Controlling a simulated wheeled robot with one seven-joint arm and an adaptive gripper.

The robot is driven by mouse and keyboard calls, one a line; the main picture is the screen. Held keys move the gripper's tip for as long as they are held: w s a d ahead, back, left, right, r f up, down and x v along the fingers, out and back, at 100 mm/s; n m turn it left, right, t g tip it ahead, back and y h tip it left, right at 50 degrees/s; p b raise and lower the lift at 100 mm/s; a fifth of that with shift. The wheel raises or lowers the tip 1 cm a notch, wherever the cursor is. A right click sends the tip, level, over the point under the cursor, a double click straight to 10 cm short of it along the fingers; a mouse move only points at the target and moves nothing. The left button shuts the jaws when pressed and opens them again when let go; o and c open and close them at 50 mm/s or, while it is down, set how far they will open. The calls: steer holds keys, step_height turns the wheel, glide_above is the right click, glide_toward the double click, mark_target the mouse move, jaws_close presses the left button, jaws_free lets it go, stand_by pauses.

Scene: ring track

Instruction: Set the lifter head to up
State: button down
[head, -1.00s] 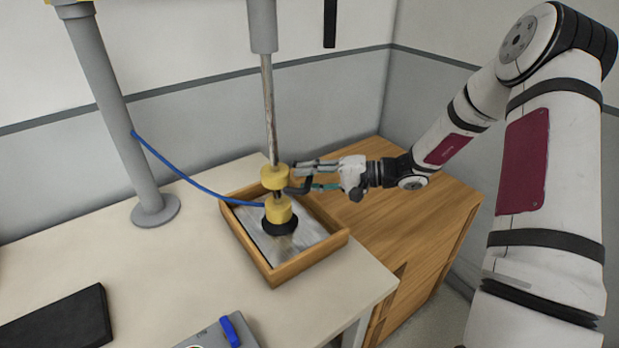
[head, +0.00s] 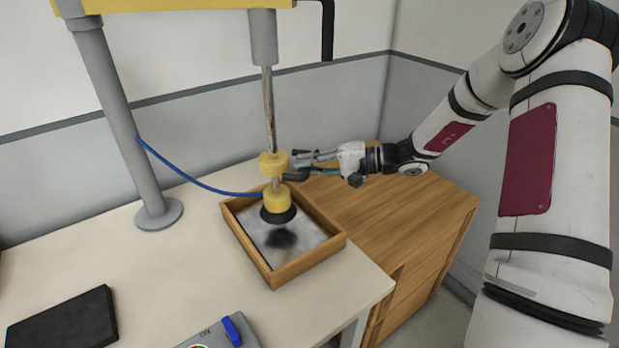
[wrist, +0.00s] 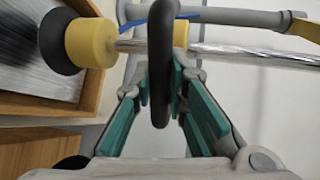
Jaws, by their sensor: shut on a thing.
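The lifter head (head: 277,200) is a yellow block with a black suction cup under it, on a metal rod with a yellow collar (head: 273,164) above. The cup hangs a little above the grey plate (head: 312,236) in the wooden tray, with a dark shadow below it. My gripper (head: 297,168) is beside the collar, on its right. In the wrist view, my gripper (wrist: 160,95) is shut on a black handle (wrist: 161,45) between its green pads. The yellow head (wrist: 92,43) and its black cup lie to the left there.
The wooden tray (head: 309,264) stands on the pale table (head: 150,265). A grey post (head: 116,120) and blue hose (head: 185,183) are on the left. A black slab (head: 62,319) and a grey box with a blue switch (head: 232,331) are in front. A wooden cabinet (head: 410,210) stands right.

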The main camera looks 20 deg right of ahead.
step_height(320, 180, up, 13)
steer(key=p, duration=0.3)
steer(key=shift+p, duration=0.4)
steer(key=c, duration=1.6)
jaws_free()
steer(key=shift+o, duration=0.2)
steer(key=shift+d, duration=0.15)
steer(key=v, duration=1.1)
steer(key=shift+s+d, duration=0.15)
steer(key=shift+d, duration=0.2)
steer(key=shift+r, duration=0.15)
